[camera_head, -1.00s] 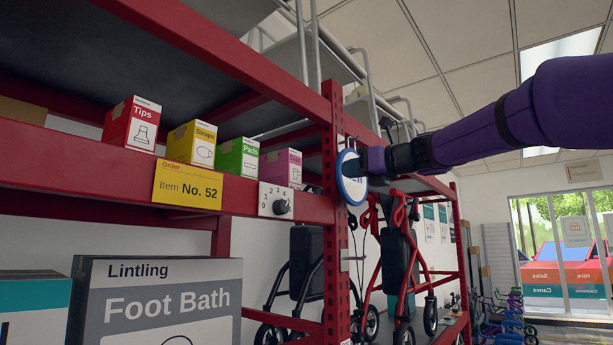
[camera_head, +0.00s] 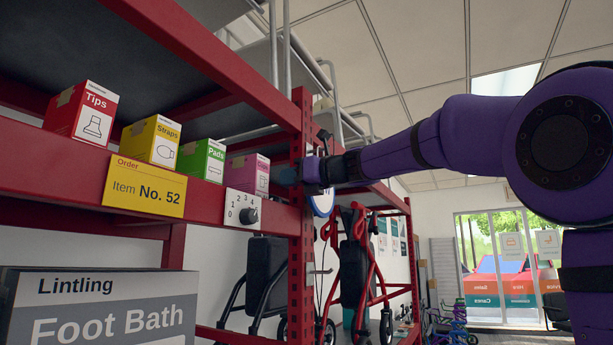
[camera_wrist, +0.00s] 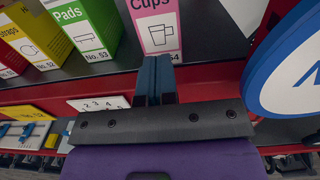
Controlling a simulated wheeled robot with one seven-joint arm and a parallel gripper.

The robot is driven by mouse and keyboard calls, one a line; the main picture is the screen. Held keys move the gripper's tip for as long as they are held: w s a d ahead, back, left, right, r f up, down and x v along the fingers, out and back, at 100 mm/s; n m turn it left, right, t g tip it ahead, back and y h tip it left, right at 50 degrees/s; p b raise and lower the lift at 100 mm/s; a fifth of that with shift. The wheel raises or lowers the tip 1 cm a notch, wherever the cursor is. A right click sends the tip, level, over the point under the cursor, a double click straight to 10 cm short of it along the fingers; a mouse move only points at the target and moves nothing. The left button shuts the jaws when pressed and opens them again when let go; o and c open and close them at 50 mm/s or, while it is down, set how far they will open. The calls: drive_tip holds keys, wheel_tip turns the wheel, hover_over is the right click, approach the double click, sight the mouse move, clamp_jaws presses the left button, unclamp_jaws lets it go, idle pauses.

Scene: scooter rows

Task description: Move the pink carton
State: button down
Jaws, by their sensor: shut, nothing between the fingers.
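The pink carton (camera_head: 247,174) stands upright on the red shelf, at the right end of a row of small cartons. In the wrist view the pink carton (camera_wrist: 158,30) reads "Cups" and shows a cup drawing. My gripper (camera_wrist: 155,78) is shut and empty, its blue fingertips pointing at the lower part of the carton's front. They overlap its number label; I cannot tell whether they touch it. In the head view my gripper (camera_head: 290,176) is just right of the carton, in front of the red post.
The green Pads carton (camera_head: 202,160) stands left of the pink one, then the yellow (camera_head: 152,141) and red cartons (camera_head: 82,113). A dial plate (camera_head: 243,209) sits on the shelf front below. A round blue-rimmed sign (camera_wrist: 290,70) is close on the gripper's right.

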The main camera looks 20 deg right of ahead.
sight(263, 182)
drive_tip(key=shift+x, duration=2.55)
drive_tip(key=x, duration=0.3)
drive_tip(key=shift+w+a, duration=0.15)
drive_tip(key=shift+w, duration=0.05)
drive_tip(key=shift+s, duration=0.1)
